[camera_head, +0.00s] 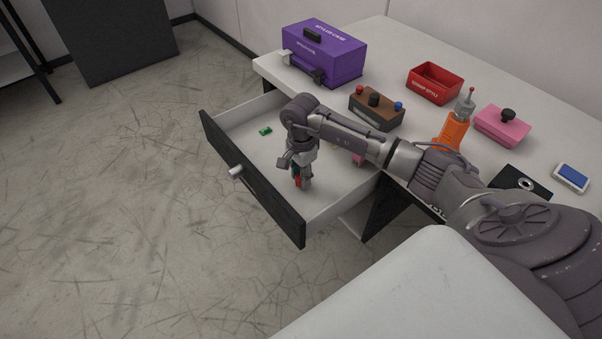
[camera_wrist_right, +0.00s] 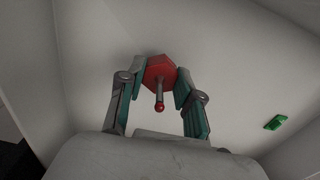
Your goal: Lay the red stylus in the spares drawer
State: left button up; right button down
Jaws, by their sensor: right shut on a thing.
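The red stylus (camera_wrist_right: 160,75) sits between the two fingers of my right gripper (camera_wrist_right: 158,92) in the right wrist view. It has a red hexagonal body and a thin stem with a red ball tip. In the head view my right gripper (camera_head: 301,182) points down inside the open spares drawer (camera_head: 268,203), shut on the stylus, of which only a bit of red (camera_head: 298,181) shows. The drawer has a white inside and a dark front with a pale knob. Whether the stylus touches the drawer floor I cannot tell. My left gripper is not in view.
A small green piece (camera_head: 265,131) lies in the drawer, and a pink thing is partly hidden behind my arm. On the bench stand a purple stylus case (camera_head: 340,62), a brown block with knobs (camera_head: 376,112), a red scrap bin (camera_head: 435,95), an orange holder (camera_head: 453,133) and a pink block (camera_head: 502,126).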

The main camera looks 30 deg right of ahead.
jog(key=shift+f+b, duration=0.2)
jog(key=shift+b, duration=0.1)
jog(key=c, duration=0.8)
grip_release()
jog(key=shift+o, duration=0.2)
jog(key=shift+r, duration=0.15)
notch_tip(320, 180, up, 12)
jog(key=shift+r, duration=0.1)
